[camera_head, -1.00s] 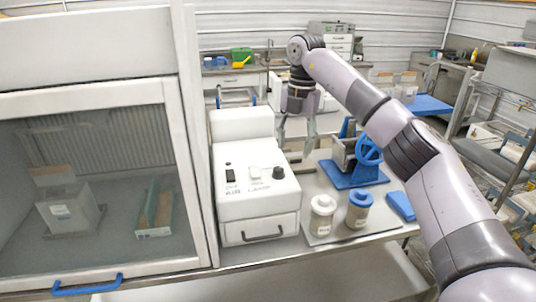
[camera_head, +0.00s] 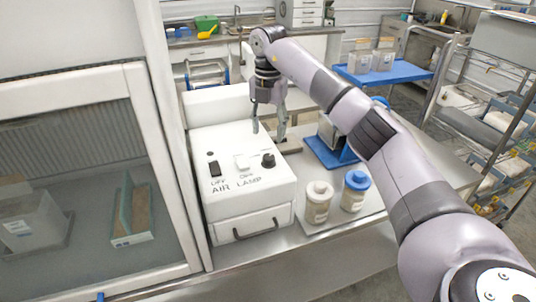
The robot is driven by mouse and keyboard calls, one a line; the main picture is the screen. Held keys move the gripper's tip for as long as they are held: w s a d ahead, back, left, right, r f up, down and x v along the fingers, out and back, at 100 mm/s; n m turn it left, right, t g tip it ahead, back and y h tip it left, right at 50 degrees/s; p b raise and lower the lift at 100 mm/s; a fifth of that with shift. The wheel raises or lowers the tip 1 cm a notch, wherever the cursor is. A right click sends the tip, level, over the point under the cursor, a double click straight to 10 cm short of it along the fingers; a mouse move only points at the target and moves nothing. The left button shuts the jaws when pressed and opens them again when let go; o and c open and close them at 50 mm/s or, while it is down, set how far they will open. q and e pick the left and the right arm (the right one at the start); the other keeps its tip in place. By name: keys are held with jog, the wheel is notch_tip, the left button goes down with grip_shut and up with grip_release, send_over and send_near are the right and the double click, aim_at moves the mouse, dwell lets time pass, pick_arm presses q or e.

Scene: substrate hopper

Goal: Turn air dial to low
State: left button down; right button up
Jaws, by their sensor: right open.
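The white control box (camera_head: 232,190) stands on the bench, with a front drawer and handle. My right gripper (camera_head: 268,133) points down, fingers apart and empty, just beyond the dial in the picture. Its height above the panel is hard to tell. My left gripper is not in view.
A glass-fronted cabinet (camera_head: 152,150) stands close on the left. Right of the box are a white-lidded jar (camera_head: 318,201), a blue-lidded jar (camera_head: 355,190) and a blue-based device (camera_head: 328,154) partly behind my arm. A blue tray (camera_head: 410,72) lies farther back.

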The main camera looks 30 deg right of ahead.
aim_at(269, 155)
jog(key=f+p, duration=0.1)
jog(key=f, duration=0.4)
jog(key=shift+s, duration=0.2)
notch_tip(269, 155, down, 3)
jog(key=shift+w+f+p, duration=0.1)
jog(key=shift+f+p, duration=0.1)
jog(key=shift+p, duration=0.4)
jog(key=shift+f, duration=0.3)
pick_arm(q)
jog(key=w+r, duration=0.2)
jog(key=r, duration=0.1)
pick_arm(e)
jog(key=shift+c, duration=0.4)
jog(key=c, duration=0.5)
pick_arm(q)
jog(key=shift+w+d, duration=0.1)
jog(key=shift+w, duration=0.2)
pick_arm(e)
jog(key=c, duration=0.6)
